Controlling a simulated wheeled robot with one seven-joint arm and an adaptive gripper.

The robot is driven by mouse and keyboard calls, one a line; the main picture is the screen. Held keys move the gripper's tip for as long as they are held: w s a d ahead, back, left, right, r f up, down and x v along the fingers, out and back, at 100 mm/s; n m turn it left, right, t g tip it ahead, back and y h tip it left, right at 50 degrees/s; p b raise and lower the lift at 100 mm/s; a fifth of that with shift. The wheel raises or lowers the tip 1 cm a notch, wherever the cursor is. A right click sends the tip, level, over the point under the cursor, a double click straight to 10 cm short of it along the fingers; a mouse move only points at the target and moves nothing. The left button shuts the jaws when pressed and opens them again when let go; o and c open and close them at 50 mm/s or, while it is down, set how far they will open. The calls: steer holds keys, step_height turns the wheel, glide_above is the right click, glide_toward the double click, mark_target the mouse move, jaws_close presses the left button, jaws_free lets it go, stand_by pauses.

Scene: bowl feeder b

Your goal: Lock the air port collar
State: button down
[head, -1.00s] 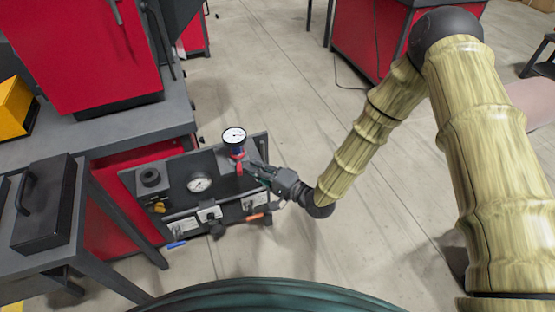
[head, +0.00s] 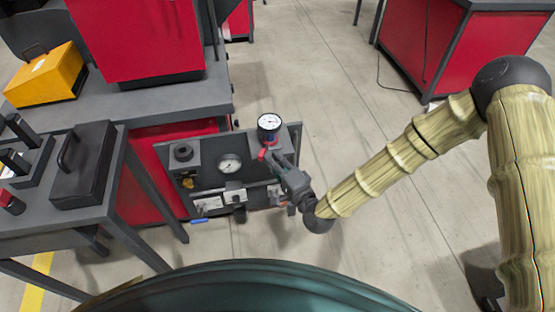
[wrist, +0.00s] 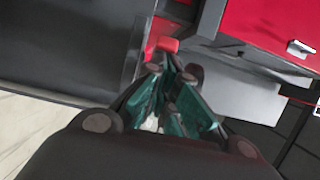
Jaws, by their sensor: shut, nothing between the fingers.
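A panel (head: 210,168) stands at the side of the red bench, with a round gauge (head: 269,122) on its upper right corner. A red collar part (head: 262,155) shows just below the gauge, at the port. My gripper (head: 276,160) is beside this red part, at its right, with its fingers shut and nothing between them. In the wrist view the teal fingertips (wrist: 168,64) come together just below the red part (wrist: 166,44). I cannot tell whether they touch it. The rest of the port is hidden in that view.
The panel also bears a second gauge (head: 229,164), a black knob (head: 183,152) and a blue handle (head: 199,221). A black case (head: 85,165) is on the table at left, a yellow box (head: 45,76) behind it. Open floor (head: 330,120) lies right of the panel.

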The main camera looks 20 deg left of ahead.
stand_by(0.3)
steer(key=w+d+b+v, duration=0.1)
steer(key=v, duration=1.2)
steer(key=shift+w, duration=0.2)
steer(key=s+d+f+n+g+h+p, duration=0.2)
steer(key=s+d+f+h, duration=0.25)
steer(key=d, duration=0.35)
steer(key=s+d+f+n+g+h+p, duration=0.1)
steer(key=s+d+f+g+h+p, duration=0.3)
steer(key=d, duration=0.4)
steer(key=s+d+f+n+g+h+p, duration=0.1)
steer(key=s+d+f+n+h, duration=0.15)
steer(key=s+d+f, duration=0.35)
steer(key=s+d+r+g+h+p, duration=0.1)
steer(key=s+d+h, duration=0.1)
steer(key=d, duration=0.5)
steer(key=s+d+r+g+h+p, duration=0.1)
steer(key=s+d+g+h, duration=0.1)
steer(key=s+d, duration=0.2)
steer(key=d, duration=0.3)
steer(key=shift+s+d+r+n, duration=0.15)
steer(key=shift+s+d+n, duration=0.05)
steer(key=shift+s+n, duration=0.2)
